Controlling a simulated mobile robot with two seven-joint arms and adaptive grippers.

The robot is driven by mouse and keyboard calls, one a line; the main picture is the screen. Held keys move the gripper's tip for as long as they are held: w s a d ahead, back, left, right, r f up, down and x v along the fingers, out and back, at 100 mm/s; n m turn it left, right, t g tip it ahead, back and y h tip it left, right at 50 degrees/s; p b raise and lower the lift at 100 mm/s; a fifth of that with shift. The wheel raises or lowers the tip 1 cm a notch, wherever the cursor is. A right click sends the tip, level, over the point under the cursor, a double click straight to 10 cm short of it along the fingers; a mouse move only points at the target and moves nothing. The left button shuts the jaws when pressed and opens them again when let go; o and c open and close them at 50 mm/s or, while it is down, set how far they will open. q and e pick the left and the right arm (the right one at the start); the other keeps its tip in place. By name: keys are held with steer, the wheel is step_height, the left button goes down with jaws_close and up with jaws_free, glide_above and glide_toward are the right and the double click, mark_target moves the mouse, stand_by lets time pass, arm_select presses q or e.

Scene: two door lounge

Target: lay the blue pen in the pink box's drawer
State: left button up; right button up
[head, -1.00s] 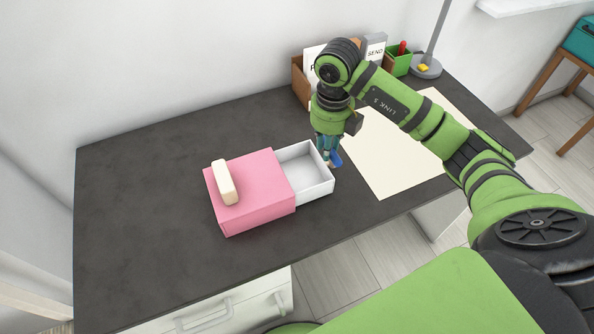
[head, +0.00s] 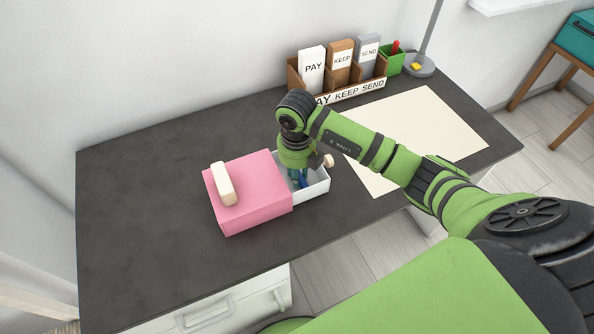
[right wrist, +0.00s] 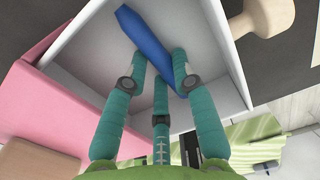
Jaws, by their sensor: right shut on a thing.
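The pink box (head: 252,193) sits on the dark desk with its white drawer (head: 318,187) pulled out to the right. The drawer's inside also shows in the right wrist view (right wrist: 84,52). My right gripper (head: 299,180) is over the drawer, pointing down, its fingertips inside or just above it. It is shut on the blue pen (right wrist: 145,42), which lies slantwise between the fingers within the drawer's outline. In the head view only a small part of the pen (head: 304,183) shows. I cannot tell whether the pen touches the drawer floor. My left gripper is not in view.
A cream block (head: 222,184) lies on the box top. A letter rack (head: 350,92), green pen cup (head: 392,62) and lamp base (head: 420,66) stand at the back. The desk's left side is clear.

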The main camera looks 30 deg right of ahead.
steer(key=shift+f, duration=0.15)
steer(key=o, duration=0.9)
steer(key=shift+c, duration=0.2)
steer(key=shift+r, duration=0.6)
step_height(320, 180, up, 11)
steer(key=b, duration=0.1)
steer(key=shift+r, duration=0.15)
steer(key=shift+s, duration=0.1)
